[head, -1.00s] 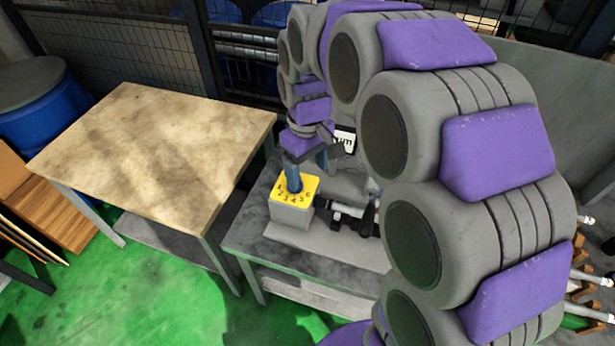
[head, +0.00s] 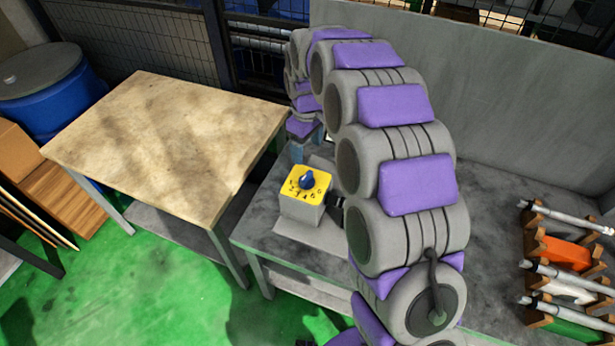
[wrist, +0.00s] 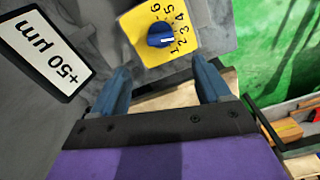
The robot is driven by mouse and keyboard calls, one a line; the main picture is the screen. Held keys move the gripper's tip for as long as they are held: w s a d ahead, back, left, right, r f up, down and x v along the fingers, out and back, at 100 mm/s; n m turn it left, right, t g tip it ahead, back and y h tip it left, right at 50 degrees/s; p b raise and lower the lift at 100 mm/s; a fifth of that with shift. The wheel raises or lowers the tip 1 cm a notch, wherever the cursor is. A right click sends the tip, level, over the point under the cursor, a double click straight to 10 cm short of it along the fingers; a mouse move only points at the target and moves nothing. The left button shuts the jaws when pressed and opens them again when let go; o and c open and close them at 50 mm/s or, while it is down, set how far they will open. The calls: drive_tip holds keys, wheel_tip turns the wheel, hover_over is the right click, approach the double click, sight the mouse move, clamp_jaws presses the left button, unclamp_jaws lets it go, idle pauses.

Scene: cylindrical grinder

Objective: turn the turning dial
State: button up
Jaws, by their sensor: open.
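The turning dial is a blue knob (head: 307,179) on a yellow numbered plate (head: 292,186), on top of a grey box (head: 302,211). In the wrist view the knob (wrist: 161,35) lies just beyond my fingertips, with its white mark pointing right, roughly towards the 2 or 3. My gripper (wrist: 161,65) is open, with its two blue fingers apart and nothing between them. In the head view its fingers (head: 297,152) are partly hidden by my arm and sit just behind the dial, apart from it.
A "+50 µm" sign (wrist: 48,58) stands close to the left finger in the wrist view. A wooden-topped table (head: 165,140) is left of the grey bench (head: 262,240). Racked tools (head: 565,255) lie at the right. Green floor is open at the front left.

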sight(307, 175)
wheel_tip(307, 175, down, 13)
drive_tip(key=shift+b, duration=0.95)
drive_tip(key=shift+c, duration=0.4)
drive_tip(key=c, duration=0.9)
